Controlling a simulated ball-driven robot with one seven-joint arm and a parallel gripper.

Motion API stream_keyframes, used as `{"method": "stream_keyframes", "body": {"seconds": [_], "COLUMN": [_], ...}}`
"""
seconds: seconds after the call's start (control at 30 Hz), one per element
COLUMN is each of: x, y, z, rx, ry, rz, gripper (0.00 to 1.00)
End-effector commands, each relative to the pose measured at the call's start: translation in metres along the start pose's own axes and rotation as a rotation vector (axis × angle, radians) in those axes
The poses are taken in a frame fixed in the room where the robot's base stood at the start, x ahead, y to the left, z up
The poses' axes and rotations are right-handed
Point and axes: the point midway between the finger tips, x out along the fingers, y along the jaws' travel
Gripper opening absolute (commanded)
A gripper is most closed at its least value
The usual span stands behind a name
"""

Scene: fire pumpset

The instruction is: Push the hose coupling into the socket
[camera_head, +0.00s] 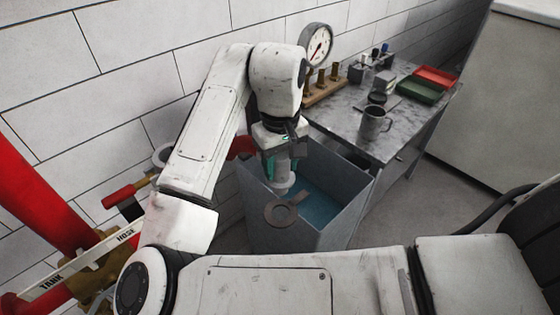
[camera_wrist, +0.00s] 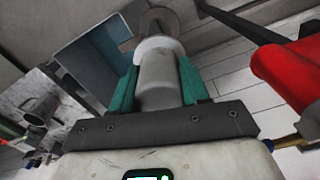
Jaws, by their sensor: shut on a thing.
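My gripper (camera_head: 283,165) has teal fingers and hangs over the near left edge of the open grey tank. It is shut on a pale grey cylinder, the hose coupling (camera_wrist: 157,75), which shows between both fingers in the wrist view. The coupling has a wider rim at its far end. A flat brown ring with a short tail (camera_head: 270,213) lies just past the coupling's end in the head view. I cannot tell whether they touch. A grey round fitting (camera_head: 162,154) by the wall, partly behind my arm, may be the socket; I cannot tell.
The grey tank (camera_head: 350,210) holds blue water. A metal bench (camera_head: 345,133) bears a mug (camera_head: 373,124), brass fittings (camera_head: 320,82) and a green tray (camera_head: 418,89). A round gauge (camera_head: 316,44) stands behind. Red pipework (camera_head: 40,195) and a lever marked TANK and HOSE (camera_head: 80,263) fill the left.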

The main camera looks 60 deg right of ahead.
Motion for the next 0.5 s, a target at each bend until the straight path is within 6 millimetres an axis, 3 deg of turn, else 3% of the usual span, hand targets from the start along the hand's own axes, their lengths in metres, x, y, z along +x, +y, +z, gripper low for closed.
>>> {"method": "stream_keyframes", "body": {"seconds": [0.5], "x": [-0.021], "y": [0.000], "z": [0.000], "rx": [0.000], "ry": [0.000], "rz": [0.001], "gripper": [0.00]}}
